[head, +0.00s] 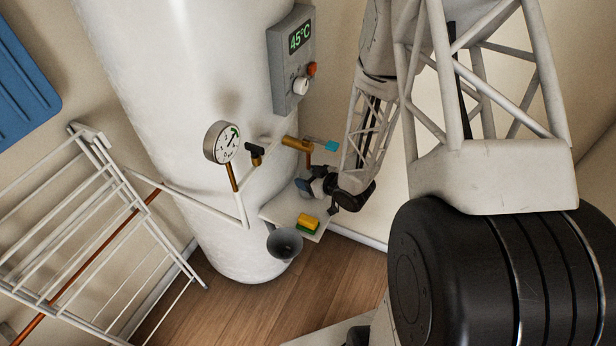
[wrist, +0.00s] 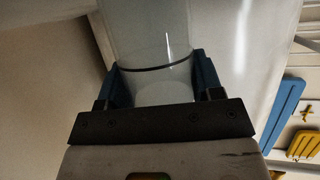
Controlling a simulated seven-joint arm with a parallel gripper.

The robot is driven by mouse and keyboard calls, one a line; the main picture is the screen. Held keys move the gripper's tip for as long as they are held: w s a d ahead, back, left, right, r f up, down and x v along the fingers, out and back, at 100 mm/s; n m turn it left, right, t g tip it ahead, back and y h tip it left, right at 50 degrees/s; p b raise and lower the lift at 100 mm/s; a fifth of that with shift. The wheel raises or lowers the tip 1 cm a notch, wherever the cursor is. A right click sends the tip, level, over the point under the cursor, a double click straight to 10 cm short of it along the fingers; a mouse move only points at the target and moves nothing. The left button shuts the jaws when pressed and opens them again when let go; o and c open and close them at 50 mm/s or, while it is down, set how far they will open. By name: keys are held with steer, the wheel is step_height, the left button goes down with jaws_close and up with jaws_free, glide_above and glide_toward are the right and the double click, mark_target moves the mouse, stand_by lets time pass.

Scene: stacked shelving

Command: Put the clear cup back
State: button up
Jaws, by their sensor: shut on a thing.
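The clear cup (wrist: 160,48) is see-through with a thin dark band. In the wrist view it stands between the two blue fingers of my gripper (wrist: 158,84), which is shut on it. In the head view my gripper (head: 312,186) is just above the small pale shelf (head: 272,208) in front of the white tank. The cup is hard to make out there, and I cannot tell whether its base touches the shelf.
A yellow and green sponge (head: 308,223) lies on the shelf, with a dark grey round vessel (head: 284,244) at its front edge. A brass valve with a blue handle (head: 298,144) is just above my gripper. A gauge (head: 222,142) and white drying rack (head: 95,225) are left.

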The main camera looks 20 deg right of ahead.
steer(key=o, duration=1)
steer(key=shift+r, duration=0.15)
steer(key=shift+v, duration=6)
